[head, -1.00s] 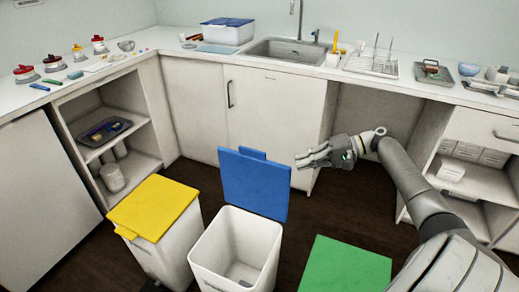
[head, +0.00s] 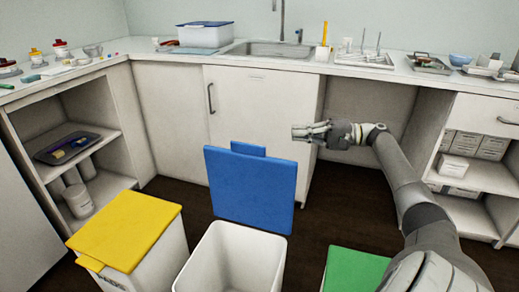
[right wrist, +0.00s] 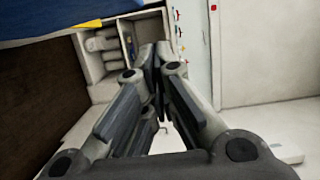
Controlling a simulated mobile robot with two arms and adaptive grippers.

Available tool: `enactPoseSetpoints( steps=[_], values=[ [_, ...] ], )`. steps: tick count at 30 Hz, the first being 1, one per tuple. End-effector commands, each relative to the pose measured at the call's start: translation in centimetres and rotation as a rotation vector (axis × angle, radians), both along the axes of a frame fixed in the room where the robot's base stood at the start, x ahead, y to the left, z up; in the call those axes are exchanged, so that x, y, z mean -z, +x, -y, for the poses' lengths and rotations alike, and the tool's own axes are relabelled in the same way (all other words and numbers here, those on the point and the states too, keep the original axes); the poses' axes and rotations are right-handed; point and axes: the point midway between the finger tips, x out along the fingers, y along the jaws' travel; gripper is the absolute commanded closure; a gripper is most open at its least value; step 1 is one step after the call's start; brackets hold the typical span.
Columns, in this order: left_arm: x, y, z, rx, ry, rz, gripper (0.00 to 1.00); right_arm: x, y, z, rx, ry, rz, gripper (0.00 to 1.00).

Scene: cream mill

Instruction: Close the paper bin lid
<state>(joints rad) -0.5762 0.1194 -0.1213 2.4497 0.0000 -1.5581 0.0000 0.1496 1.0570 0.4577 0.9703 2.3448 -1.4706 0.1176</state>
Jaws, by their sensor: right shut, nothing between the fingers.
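The bin with the blue lid (head: 250,190) stands in the middle of the head view. Its lid is open and stands upright at the bin's back edge. The white bin body (head: 232,262) is open at the top; its lower part is cut off by the frame. My right gripper (head: 300,132) is shut and empty. In the head view it appears just right of and above the blue lid, apart from it. In the right wrist view the fingers (right wrist: 155,55) are together, and the blue lid (right wrist: 60,18) fills the upper left. My left gripper is not in view.
A bin with a shut yellow lid (head: 125,230) stands to the left, and one with a shut green lid (head: 355,270) to the right. Behind are white cabinets (head: 255,130) and a counter with a sink (head: 272,49). Dark floor (head: 335,205) is free between bins and cabinets.

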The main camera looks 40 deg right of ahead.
Motion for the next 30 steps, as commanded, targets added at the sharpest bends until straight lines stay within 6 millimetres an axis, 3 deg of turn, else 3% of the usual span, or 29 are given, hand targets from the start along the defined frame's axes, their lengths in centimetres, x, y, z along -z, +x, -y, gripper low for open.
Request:
enactPoseSetpoints(
  steps=[8,22,30],
  values=[
    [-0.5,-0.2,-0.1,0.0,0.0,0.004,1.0,0.4,1.3,-1.2,-0.003,-0.002,-0.001,1.0],
    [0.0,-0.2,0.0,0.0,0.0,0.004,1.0,0.4,7.5,-6.8,-0.004,-0.001,0.001,1.0],
    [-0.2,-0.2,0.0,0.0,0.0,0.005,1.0,0.7,6.5,-8.6,-0.004,-0.003,-0.005,1.0]
  ],
)
